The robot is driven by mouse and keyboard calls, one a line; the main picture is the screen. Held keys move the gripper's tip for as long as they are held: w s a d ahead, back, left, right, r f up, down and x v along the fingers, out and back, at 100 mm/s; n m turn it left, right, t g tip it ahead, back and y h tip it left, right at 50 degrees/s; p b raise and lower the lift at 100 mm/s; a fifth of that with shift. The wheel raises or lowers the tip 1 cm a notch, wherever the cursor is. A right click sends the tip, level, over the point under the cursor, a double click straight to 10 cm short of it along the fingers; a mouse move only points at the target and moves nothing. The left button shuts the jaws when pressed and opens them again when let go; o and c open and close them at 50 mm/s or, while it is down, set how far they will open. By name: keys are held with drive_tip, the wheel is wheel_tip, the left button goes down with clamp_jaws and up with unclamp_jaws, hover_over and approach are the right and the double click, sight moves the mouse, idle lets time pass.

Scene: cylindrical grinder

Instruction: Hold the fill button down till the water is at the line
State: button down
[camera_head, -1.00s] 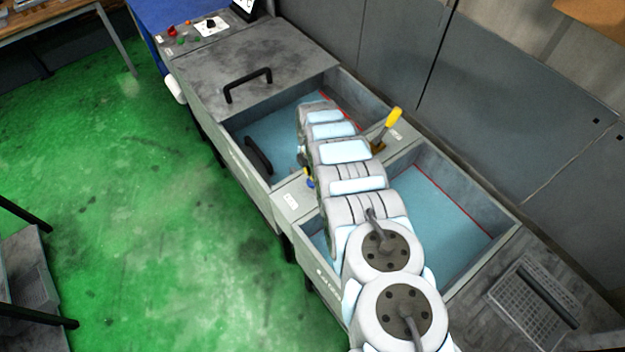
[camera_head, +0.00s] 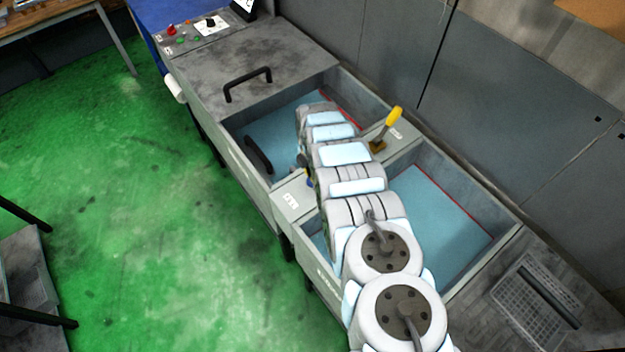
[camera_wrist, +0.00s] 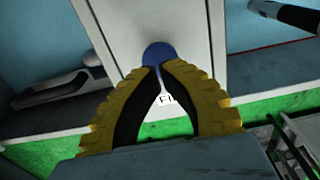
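The blue fill button (camera_wrist: 158,53) sits on the grey divider between two tanks, beside a label reading "FI", the rest hidden. In the wrist view my gripper (camera_wrist: 161,68) has yellow fingers with dark inner pads, tips together, shut on nothing. The tips overlap the button's lower edge; I cannot tell how far it is pressed. In the head view a bit of blue (camera_head: 310,179) shows beside my arm, which hides the gripper. Blue water fills the left tank (camera_head: 285,125) and the right tank (camera_head: 435,215). Red lines (camera_head: 445,197) run along the back walls, close above the water.
A yellow-handled lever (camera_head: 388,128) stands on the divider behind my arm. A grey lid with a black handle (camera_head: 248,85) covers the left end. A control panel (camera_head: 200,32) is beyond it. A grated tray (camera_head: 535,300) is at lower right. Green floor is open at left.

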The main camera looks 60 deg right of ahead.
drive_tip(key=shift+f+b, duration=1.3)
drive_tip(key=shift+f, duration=0.5)
drive_tip(key=shift+r, duration=0.2)
idle(0.9)
drive_tip(key=shift+r+p, duration=2.8)
drive_tip(key=shift+r, duration=0.6)
